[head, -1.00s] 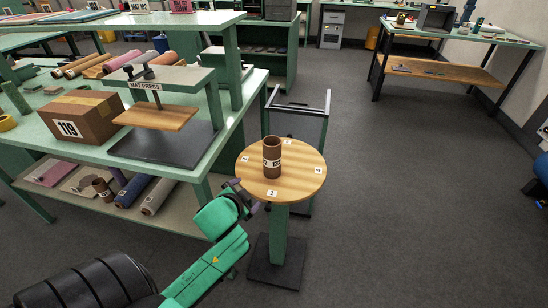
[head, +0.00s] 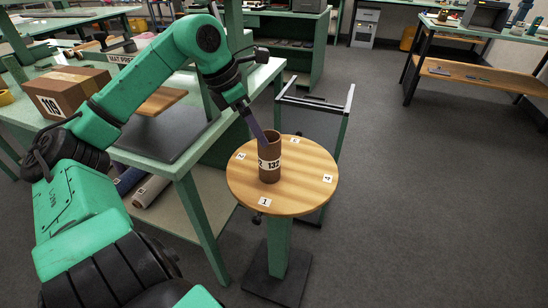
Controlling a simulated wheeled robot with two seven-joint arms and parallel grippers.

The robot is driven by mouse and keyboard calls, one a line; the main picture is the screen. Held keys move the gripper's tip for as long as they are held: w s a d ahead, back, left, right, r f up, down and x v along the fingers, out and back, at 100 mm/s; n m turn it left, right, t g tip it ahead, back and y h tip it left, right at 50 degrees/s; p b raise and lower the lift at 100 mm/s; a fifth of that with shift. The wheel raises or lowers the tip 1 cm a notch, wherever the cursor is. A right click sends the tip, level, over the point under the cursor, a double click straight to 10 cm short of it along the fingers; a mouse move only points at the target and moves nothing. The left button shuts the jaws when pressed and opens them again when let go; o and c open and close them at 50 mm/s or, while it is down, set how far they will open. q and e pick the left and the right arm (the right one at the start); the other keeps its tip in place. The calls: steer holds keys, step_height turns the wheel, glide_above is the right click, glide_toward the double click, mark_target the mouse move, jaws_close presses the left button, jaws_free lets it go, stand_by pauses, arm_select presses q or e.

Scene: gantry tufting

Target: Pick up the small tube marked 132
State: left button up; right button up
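The small tube marked 132 (head: 269,170) is a brown hollow cylinder with a white number band. It stands upright on the round wooden table top (head: 310,187), left of its centre. My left gripper (head: 258,132) comes from the upper left, its purple finger slanting down to the tube's upper left rim. It overlaps the rim in the picture; I cannot tell whether it touches. The finger is seen edge-on, so the gap between the fingers is hidden. My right gripper is not in view.
A green workbench (head: 262,76) stands at the left with a box marked 119 (head: 68,91) and a mat press partly hidden by my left arm. A dark metal frame (head: 318,104) stands close behind the round table. The floor at the right is clear.

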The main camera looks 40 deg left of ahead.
mark_target(272, 157)
arm_select(q)
steer(key=p+x, duration=0.1)
steer(key=x, duration=1)
steer(key=shift+f, duration=0.35)
steer(key=shift+w+d+f, duration=0.1)
steer(key=shift+w+f, duration=0.05)
steer(key=shift+w, duration=0.05)
steer(key=c, duration=1.3)
